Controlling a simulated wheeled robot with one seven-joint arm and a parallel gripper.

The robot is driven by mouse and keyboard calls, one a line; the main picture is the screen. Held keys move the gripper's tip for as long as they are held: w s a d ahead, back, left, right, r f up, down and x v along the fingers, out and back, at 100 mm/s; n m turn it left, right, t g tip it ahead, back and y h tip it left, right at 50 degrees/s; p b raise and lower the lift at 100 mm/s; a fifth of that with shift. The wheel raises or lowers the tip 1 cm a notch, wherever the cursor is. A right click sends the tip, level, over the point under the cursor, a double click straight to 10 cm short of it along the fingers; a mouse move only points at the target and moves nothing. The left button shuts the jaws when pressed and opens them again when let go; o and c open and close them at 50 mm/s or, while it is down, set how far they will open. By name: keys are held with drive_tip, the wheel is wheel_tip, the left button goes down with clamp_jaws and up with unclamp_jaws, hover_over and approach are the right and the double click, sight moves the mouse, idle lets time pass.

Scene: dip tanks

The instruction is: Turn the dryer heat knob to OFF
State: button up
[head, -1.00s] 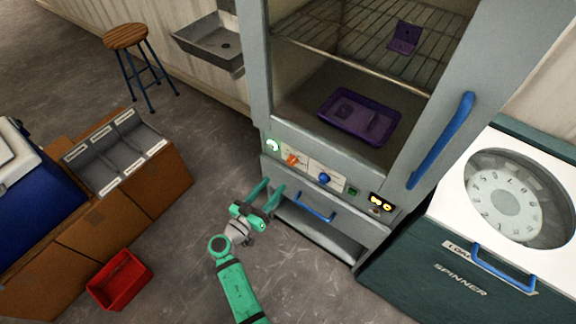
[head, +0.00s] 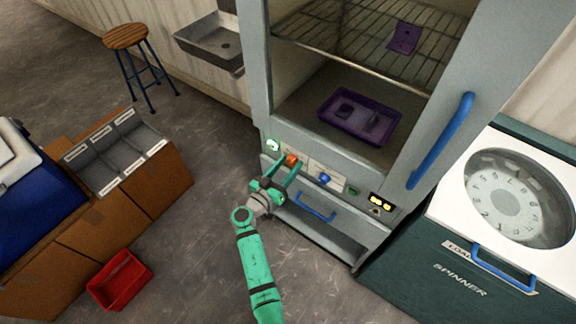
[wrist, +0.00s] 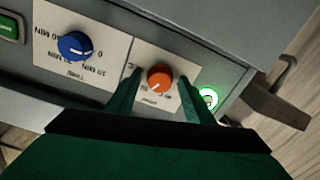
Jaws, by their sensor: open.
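A lit green round light (head: 272,145) is left of the orange knob. A drawer with a blue handle (head: 311,211) is below the panel. The spinner (head: 462,280) stands at right. A red bin (head: 120,280) is on the floor at left. A purple tray (head: 335,122) is inside the dryer.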

drive_tip(key=c, duration=1)
drive_tip(key=shift+c, duration=0.2)
drive_tip(key=shift+n, duration=0.3)
drive_tip(key=n, duration=0.9)
drive_tip(key=shift+n, duration=0.4)
drive_tip(key=n, duration=0.7)
drive_tip(key=shift+g, duration=0.4)
drive_tip(key=n, duration=0.5)
drive_tip(key=shift+a+n+h, duration=0.1)
drive_tip(key=shift+n+h, duration=0.2)
drive_tip(key=shift+n, duration=0.1)
